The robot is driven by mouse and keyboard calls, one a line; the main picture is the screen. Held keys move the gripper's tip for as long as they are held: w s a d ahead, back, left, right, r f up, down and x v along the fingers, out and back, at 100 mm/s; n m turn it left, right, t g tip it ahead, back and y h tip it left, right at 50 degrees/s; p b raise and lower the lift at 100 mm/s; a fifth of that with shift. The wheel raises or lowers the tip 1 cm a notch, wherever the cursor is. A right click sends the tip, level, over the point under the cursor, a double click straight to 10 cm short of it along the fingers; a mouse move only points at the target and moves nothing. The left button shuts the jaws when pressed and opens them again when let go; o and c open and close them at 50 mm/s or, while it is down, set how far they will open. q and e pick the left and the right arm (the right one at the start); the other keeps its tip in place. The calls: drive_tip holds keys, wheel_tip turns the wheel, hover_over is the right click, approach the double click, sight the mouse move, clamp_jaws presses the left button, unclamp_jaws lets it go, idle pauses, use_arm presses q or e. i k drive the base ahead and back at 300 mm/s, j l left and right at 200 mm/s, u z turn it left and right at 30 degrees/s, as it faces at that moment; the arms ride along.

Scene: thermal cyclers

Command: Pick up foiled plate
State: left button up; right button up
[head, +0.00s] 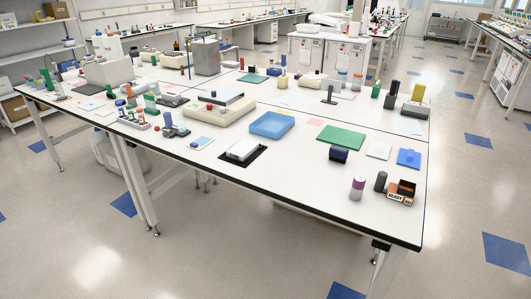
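What looks like the foiled plate, a pale grey-white flat block (243,149), lies on a black mat (228,157) near the front edge of the white bench (300,170). A second pale flat plate-like piece (226,97) rests on a beige instrument (208,114) further back; I cannot tell whether it is foil-covered. Neither of my grippers is in view.
A blue tray (272,125) stands behind the mat, and a green mat (341,138) lies to the right. Small racks (133,121) and bottles crowd the left side. A purple-topped jar (357,187) and a box (401,191) stand near the right corner. Open floor surrounds the bench front.

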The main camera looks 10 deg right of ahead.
sight(243, 148)
drive_tip(key=i+j+z, duration=0.15)
drive_tip(key=z, duration=0.25)
drive_tip(key=i+j+z, duration=0.15)
drive_tip(key=z, duration=0.2)
drive_tip(key=i+j+z, duration=0.15)
drive_tip(key=z, duration=0.25)
drive_tip(key=j+z, duration=0.35)
